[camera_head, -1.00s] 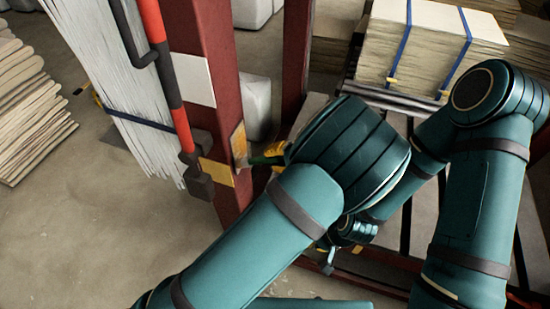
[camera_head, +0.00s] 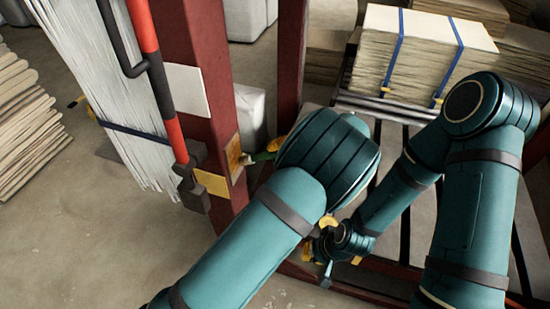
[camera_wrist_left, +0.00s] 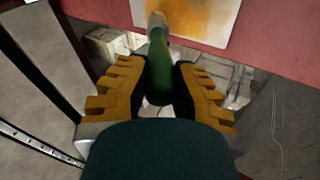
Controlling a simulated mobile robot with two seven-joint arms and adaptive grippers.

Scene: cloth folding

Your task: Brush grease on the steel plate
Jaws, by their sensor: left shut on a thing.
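The steel plate (camera_head: 234,154) is fixed to the right face of a red post, with yellow-orange grease on it. In the left wrist view the plate (camera_wrist_left: 205,18) carries a wide orange smear with paler borders. My left gripper (camera_wrist_left: 158,78) is shut on the green handle of the brush (camera_wrist_left: 158,55). The brush tip overlaps the plate's lower edge there; I cannot tell whether it touches. In the head view the brush (camera_head: 262,156) points left at the plate, and my arm hides most of the left gripper. My right gripper (camera_head: 322,255) is low, partly hidden, its jaws unclear.
The red post (camera_head: 215,60) also bears a white panel (camera_head: 187,90) and a yellow panel (camera_head: 211,183). A red and black bar (camera_head: 150,60) stands left of it. Strapped stacks (camera_head: 415,60) lie at the back right. Floor is clear at lower left.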

